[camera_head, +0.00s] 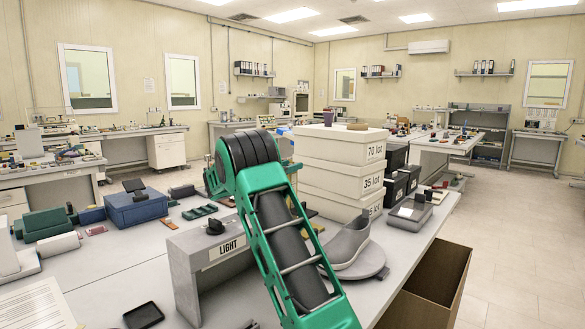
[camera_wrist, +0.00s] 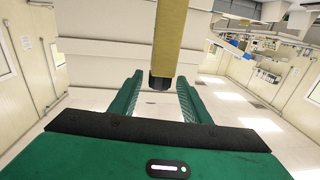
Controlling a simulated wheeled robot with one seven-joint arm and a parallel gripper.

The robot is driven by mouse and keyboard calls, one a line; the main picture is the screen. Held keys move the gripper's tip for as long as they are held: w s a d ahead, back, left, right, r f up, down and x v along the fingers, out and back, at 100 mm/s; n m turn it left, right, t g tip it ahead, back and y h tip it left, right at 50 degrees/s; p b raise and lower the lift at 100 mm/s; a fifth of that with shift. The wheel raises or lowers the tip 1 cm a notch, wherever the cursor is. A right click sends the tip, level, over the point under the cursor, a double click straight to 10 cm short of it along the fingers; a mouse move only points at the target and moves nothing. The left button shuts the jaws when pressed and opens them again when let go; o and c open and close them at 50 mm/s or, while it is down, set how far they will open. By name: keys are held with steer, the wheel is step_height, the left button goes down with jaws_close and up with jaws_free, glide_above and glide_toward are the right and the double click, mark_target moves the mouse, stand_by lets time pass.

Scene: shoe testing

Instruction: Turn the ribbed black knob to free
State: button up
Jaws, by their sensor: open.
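In the wrist view my gripper (camera_wrist: 159,92) is open, with its two green ribbed fingers apart. A yellow bar (camera_wrist: 167,35) with a dark faceted end (camera_wrist: 160,82) reaches in from the top edge, and that end appears in the gap between the fingers. I cannot tell whether it touches them or whether it is the ribbed black knob. In the head view a small black knob (camera_head: 215,225) sits on top of a grey box marked LIGHT (camera_head: 205,252). Its ribs and any setting are too small to read. My green arm hides what lies behind it, including my fingertips.
Stacked white lot boxes (camera_head: 325,177) stand right of my arm. A grey shoe (camera_head: 349,243) rests on a round plate (camera_head: 372,272). A blue box (camera_head: 136,207) and green devices (camera_head: 45,222) are at left. An open brown carton (camera_head: 436,280) stands beside the table.

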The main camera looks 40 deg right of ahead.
steer(key=shift+w+d, duration=0.2)
steer(key=shift+d, duration=0.9)
steer(key=shift+w+d, duration=0.15)
steer(key=shift+d, duration=0.9)
steer(key=c, duration=1)
steer(key=shift+c, duration=0.2)
